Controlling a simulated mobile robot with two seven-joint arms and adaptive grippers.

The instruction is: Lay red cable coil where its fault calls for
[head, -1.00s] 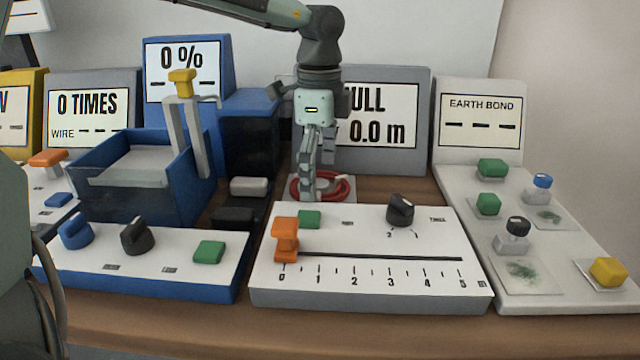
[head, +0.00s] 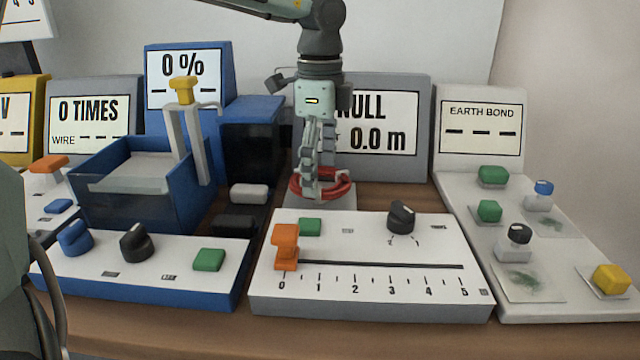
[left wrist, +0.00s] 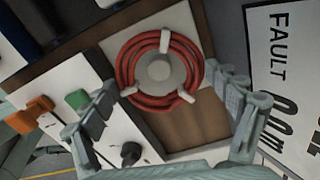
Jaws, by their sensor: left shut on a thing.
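The red cable coil (head: 342,188) is at the grey meter station at the back middle, over a pale square plate (head: 330,203). In the left wrist view the coil (left wrist: 127,68) is a ring of several turns around a grey round hub (left wrist: 161,72), with white clips across it. My left gripper (head: 318,188) points straight down at the coil and is shut on it. The fingers hide part of the coil in the head view. In the left wrist view the fingers (left wrist: 162,92) stand on either side of it. My right gripper is not in view.
In front is a white panel (head: 370,250) with an orange slider (head: 286,246) at 0 and a black knob (head: 401,216). Left is an open blue tank (head: 140,198); right, the earth bond panel (head: 545,265). The fault display (head: 380,120) stands behind, partly hidden.

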